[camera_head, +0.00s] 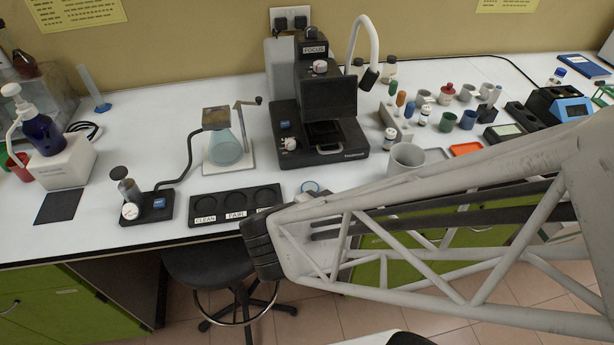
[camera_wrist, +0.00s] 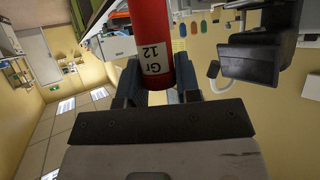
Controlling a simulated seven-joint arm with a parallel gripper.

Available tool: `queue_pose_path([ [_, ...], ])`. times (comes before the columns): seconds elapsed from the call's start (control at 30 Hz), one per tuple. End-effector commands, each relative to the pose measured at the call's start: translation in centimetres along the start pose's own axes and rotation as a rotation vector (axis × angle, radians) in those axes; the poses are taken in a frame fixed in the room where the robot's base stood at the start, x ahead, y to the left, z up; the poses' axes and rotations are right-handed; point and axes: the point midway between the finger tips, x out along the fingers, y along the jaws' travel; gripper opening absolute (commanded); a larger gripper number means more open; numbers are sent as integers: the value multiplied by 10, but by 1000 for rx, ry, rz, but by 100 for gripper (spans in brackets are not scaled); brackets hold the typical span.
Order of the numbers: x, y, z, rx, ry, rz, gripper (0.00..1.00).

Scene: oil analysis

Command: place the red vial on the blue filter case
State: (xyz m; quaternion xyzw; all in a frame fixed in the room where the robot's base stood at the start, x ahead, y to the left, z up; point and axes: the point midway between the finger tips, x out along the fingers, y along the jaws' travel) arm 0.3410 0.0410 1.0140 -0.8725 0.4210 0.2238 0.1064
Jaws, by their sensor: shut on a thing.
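The red vial (camera_wrist: 146,28) is a red cylinder with a white label reading "Gr 12". It shows in the wrist view between the fingers of my gripper (camera_wrist: 157,76), which is shut on it. The vial's far end is cut off by the top edge of that view. In the head view I cannot make out my gripper or the vial; my arm crosses the lower right. I cannot tell for sure which thing is the blue filter case. A flat dark-blue case-like item (camera_head: 583,66) lies at the far right of the bench.
A black microscope-like instrument (camera_head: 318,105) stands mid-bench. A black three-place tray (camera_head: 236,203) with labels lies at the front. A grey cup (camera_head: 406,158), an orange tray (camera_head: 465,148) and several small cups and vials crowd the right side. Clear white bench (camera_head: 185,100) shows on the left.

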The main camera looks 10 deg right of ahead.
Motion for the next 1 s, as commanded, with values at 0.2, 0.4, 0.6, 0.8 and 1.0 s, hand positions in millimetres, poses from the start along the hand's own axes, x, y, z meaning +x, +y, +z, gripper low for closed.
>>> queue_pose_path([
  [0.2, 0, 0, 0, 0, 0, 0, 8],
  [0.4, 1, -1, 0, 0, 0, 0, 8],
  [0.6, 4, -7, -1, -1, 1, 0, 8],
  [0.8, 9, -16, -3, -1, 1, 2, 8],
  [1.0, 16, -27, -5, -1, 0, 1, 8],
])
